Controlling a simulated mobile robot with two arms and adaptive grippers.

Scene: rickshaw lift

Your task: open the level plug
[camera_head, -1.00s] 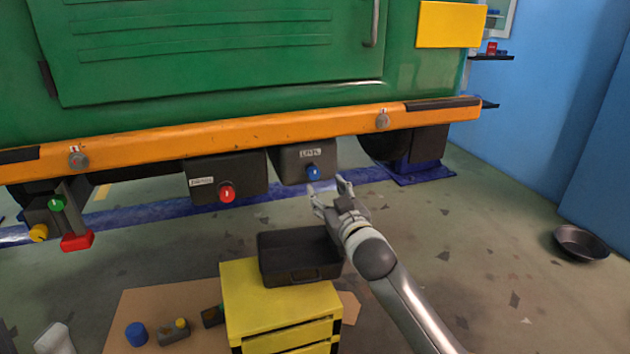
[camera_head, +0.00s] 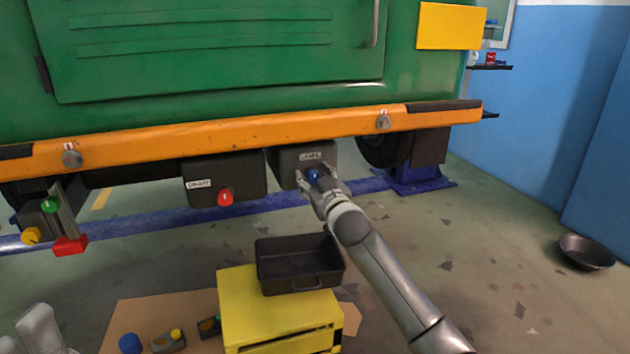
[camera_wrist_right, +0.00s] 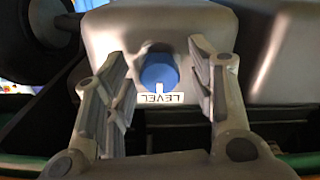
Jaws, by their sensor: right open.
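The blue level plug (camera_head: 314,176) sits on the front of a dark box (camera_head: 290,163) under the orange bumper, below a "LEVEL" label. It also shows in the right wrist view (camera_wrist_right: 159,71), with the label upside down. My right gripper (camera_head: 316,180) is open, with its fingers on either side of the plug in the picture. In the right wrist view, gaps show between the plug and both fingers (camera_wrist_right: 160,85). I cannot tell how deep the fingers reach along the plug. My left gripper is not clearly seen; a pale part of mine is at the lower left.
A red plug (camera_head: 225,197) is on a neighbouring box to the left. A black tray (camera_head: 300,284) stands on a yellow drawer cabinet (camera_head: 240,307) below. Green, yellow and red fittings (camera_head: 70,245) hang at the far left. A dark pan (camera_head: 586,252) lies on the floor at right.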

